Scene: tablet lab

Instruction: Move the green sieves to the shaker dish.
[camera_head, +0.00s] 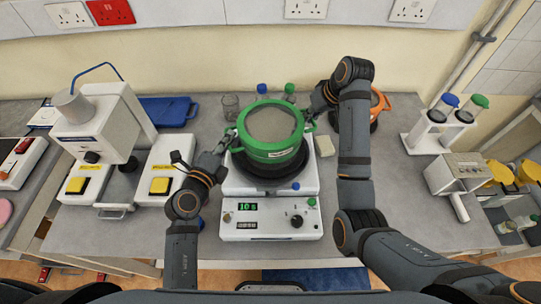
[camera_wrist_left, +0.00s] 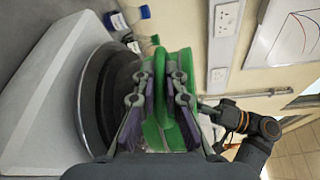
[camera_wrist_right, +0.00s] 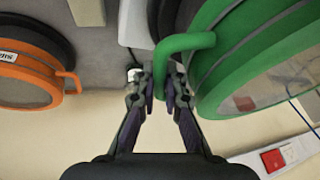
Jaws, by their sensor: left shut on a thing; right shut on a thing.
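The green sieves (camera_head: 268,152) are a round stack with a mesh top and side handles, level over the black shaker dish (camera_head: 262,172). In the left wrist view the green sieves (camera_wrist_left: 184,60) are close to the dark dish (camera_wrist_left: 92,95); I cannot tell whether they touch. My left gripper (camera_head: 226,143) is shut on the left handle. My right gripper (camera_head: 316,107) is shut on the right handle, which shows in the right wrist view (camera_wrist_right: 185,43). The shaker (camera_head: 270,220) under the dish has a green display and a knob.
An orange sieve (camera_head: 384,103) in a dark dish stands behind my right arm. A balance-like white instrument (camera_head: 95,125) and yellow-button boxes are left. Capped bottles (camera_head: 262,90) and a beaker (camera_head: 230,105) stand behind the shaker. A bottle rack (camera_head: 437,130) is right.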

